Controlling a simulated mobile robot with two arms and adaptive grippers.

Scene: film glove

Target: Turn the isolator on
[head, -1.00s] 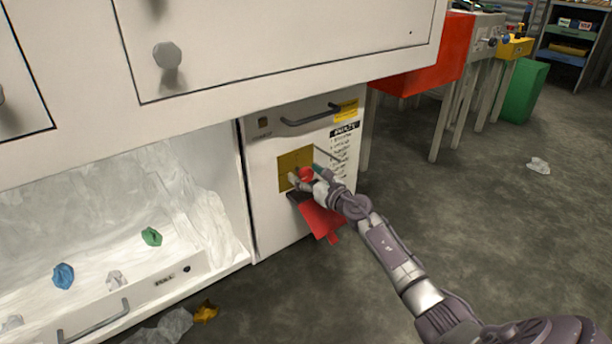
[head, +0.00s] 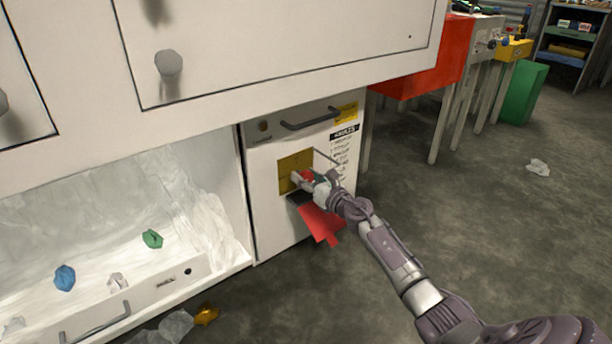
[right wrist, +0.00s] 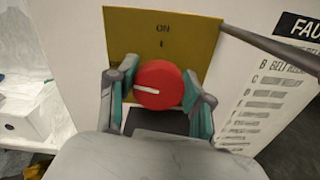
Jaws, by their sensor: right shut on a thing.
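The isolator is a round red knob (right wrist: 159,85) with a white pointer line, on a yellow plate (right wrist: 163,30) marked "ON" and "I" above the knob. In the right wrist view the pointer lies nearly level, toward the left, not up at the "ON" mark. My right gripper (right wrist: 160,92) is shut on the knob, one finger on each side. In the head view the gripper (head: 308,180) covers much of the knob, and the yellow plate (head: 288,164) shows behind it on the white cabinet front. My left gripper is not in view.
A thin bar (head: 327,159) sticks out beside the plate's upper right. A red flap (head: 320,222) hangs below the knob. A grey handle (head: 310,120) and a fault list (head: 343,150) are on the same front. An open bay (head: 90,215) with crumpled scraps lies left.

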